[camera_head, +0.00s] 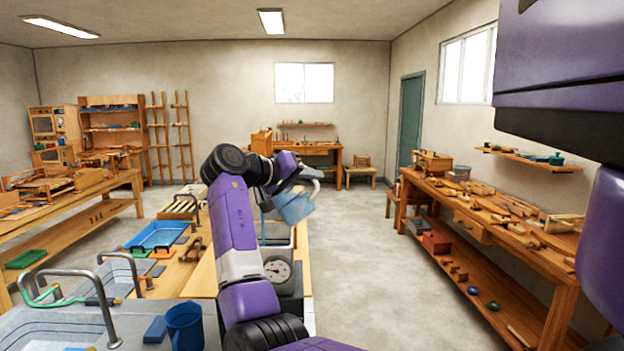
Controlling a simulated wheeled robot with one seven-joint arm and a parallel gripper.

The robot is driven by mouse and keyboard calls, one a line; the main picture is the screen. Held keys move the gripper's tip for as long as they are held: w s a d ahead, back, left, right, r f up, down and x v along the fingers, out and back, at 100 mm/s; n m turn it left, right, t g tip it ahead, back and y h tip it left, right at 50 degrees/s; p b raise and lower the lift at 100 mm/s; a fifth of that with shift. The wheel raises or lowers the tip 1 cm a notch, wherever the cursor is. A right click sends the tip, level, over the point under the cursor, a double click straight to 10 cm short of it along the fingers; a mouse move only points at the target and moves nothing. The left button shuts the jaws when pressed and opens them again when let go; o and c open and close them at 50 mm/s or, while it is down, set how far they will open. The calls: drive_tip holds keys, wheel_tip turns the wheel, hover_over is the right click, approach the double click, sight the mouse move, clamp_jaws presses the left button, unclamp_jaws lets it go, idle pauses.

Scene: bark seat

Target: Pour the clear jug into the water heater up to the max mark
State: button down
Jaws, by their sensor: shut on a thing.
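My gripper (290,182) is shut on a light-blue, see-through jug (294,207), which I take to be the clear jug. The jug is tilted and held above the right part of the bench in the middle of the head view. Below it stands a grey vessel (275,238), partly hidden by my arm, with a round white dial (277,269) beneath it. This may be the water heater; I cannot make out a max mark. The water level and whether any water is flowing are too small to tell.
A sink (125,268) with taps and a blue mug (184,325) are at the lower left. A blue tray (157,234) lies farther back on the bench. A workbench with wood pieces (490,212) runs along the right. The floor between is clear.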

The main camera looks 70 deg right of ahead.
sight(313, 211)
drive_tip(key=shift+w+d+r+n+g, duration=0.1)
drive_tip(key=shift+w+r+n+g, duration=0.25)
drive_tip(key=shift+r, duration=0.45)
drive_tip(key=shift+w+r+n+g, duration=0.2)
drive_tip(key=shift+w+r+n, duration=0.2)
drive_tip(key=shift+r+n, duration=0.35)
drive_tip(key=shift+w+d+r+n+g, duration=0.1)
drive_tip(key=shift+w+r+n+g, duration=0.2)
drive_tip(key=shift+r, duration=0.6)
drive_tip(key=s+f+m+t+b, duration=0.1)
drive_tip(key=f+b, duration=0.1)
drive_tip(key=s+f+m+b, duration=0.1)
drive_tip(key=f+m+b, duration=0.1)
drive_tip(key=b, duration=0.1)
drive_tip(key=s+f+m+t+b, duration=0.1)
drive_tip(key=f+b, duration=0.2)
drive_tip(key=shift+s+a+f+t, duration=0.1)
drive_tip(key=shift+s+a+t, duration=0.05)
drive_tip(key=shift+a+t, duration=0.2)
wheel_tip(313, 211, down, 6)
drive_tip(key=m+t+b, duration=0.2)
drive_tip(key=m+b, duration=0.2)
drive_tip(key=b, duration=0.2)
drive_tip(key=shift+s, duration=0.1)
drive_tip(key=shift+w+f+m+t+b, duration=0.2)
drive_tip(key=shift+f+m+t+b, duration=0.25)
drive_tip(key=shift+b, duration=0.25)
drive_tip(key=shift+r, duration=0.15)
drive_tip(key=shift+a, duration=0.1)
